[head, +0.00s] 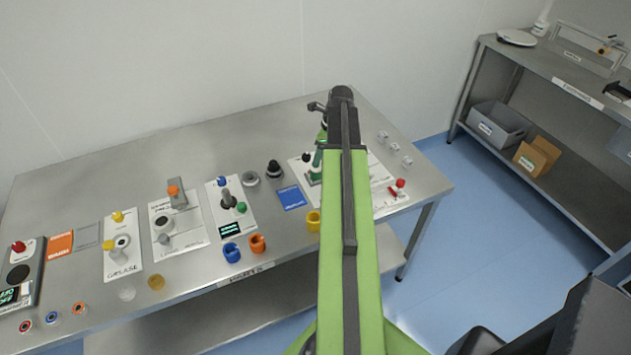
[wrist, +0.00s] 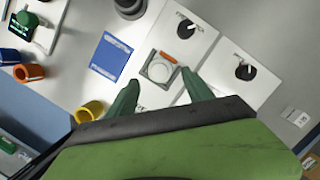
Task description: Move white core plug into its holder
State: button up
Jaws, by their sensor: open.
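My gripper (wrist: 159,80) is open, with its two green fingers apart and nothing held between them. I cannot tell whether this pale piece is the white core plug. My arm hides much of the work area in the head view.
Yellow (head: 313,222), orange (head: 257,243) and blue (head: 232,252) rings stand near the front edge. A blue card (wrist: 107,57) lies left of the frame. White panels with black knobs (wrist: 245,72) lie to the right. The table's back left (head: 100,170) is clear.

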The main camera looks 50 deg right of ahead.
aim_at(317, 173)
jog(key=b+x, duration=0.2)
jog(key=x, duration=0.1)
jog(key=shift+f, duration=0.15)
grip_shut()
dwell(0.5)
